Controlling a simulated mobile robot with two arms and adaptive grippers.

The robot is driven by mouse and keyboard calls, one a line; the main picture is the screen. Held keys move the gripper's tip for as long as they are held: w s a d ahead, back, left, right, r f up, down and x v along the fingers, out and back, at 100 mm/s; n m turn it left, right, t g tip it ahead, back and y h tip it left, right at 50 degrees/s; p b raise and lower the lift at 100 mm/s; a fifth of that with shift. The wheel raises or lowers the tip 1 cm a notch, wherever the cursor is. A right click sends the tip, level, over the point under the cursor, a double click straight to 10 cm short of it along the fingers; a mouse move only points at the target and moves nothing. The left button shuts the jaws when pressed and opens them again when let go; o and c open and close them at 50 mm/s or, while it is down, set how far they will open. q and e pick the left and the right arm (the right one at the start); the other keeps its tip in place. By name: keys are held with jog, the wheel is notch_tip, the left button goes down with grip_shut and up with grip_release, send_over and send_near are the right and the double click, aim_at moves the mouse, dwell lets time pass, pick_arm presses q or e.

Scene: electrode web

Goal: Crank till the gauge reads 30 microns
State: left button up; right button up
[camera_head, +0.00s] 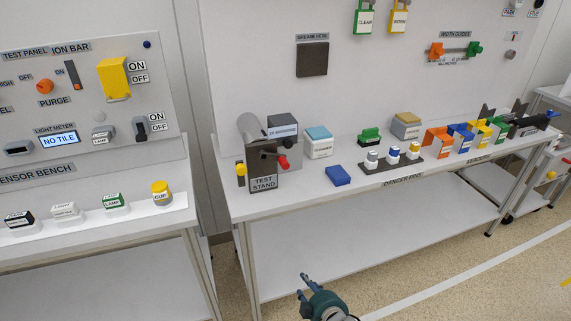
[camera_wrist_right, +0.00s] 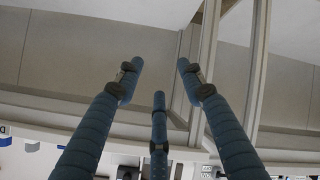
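The test stand (camera_head: 264,183) is on the middle bench, with a grey cylinder (camera_head: 250,127) at its top. A dark crank arm with a red knob (camera_head: 283,162) is on its front right, and a yellow knob (camera_head: 241,169) is on its left side. A dark box with a small blue readout (camera_head: 283,131) sits at the top right of the stand; its digits are too small to read surely. My right gripper (camera_head: 303,284) is below and in front of the bench, well apart from the crank. In the right wrist view its fingers (camera_wrist_right: 158,76) are spread and empty. My left gripper is not in view.
Right of the stand are a blue-topped box (camera_head: 319,141), a blue block (camera_head: 338,176) and a rack of small pegs (camera_head: 391,163). The bench's front edge (camera_head: 380,190) lies between my right gripper and the stand. The sensor bench (camera_head: 110,222) stands left.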

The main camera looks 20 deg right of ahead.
jog(key=w+r+n+t, duration=0.15)
jog(key=w+r, duration=0.25)
jog(key=r, duration=0.5)
jog(key=w+r+n+t, duration=0.15)
jog(key=w+r, duration=0.25)
jog(key=r, duration=0.5)
jog(key=t, duration=0.4)
send_near(286, 167)
jog(key=shift+n, duration=0.3)
jog(key=w+b, duration=0.4)
jog(key=w, duration=0.5)
jog(key=shift+w+b, duration=0.1)
jog(key=shift+b, duration=0.25)
jog(key=shift+w+r, duration=0.1)
jog(key=shift+w, duration=0.6)
grip_shut()
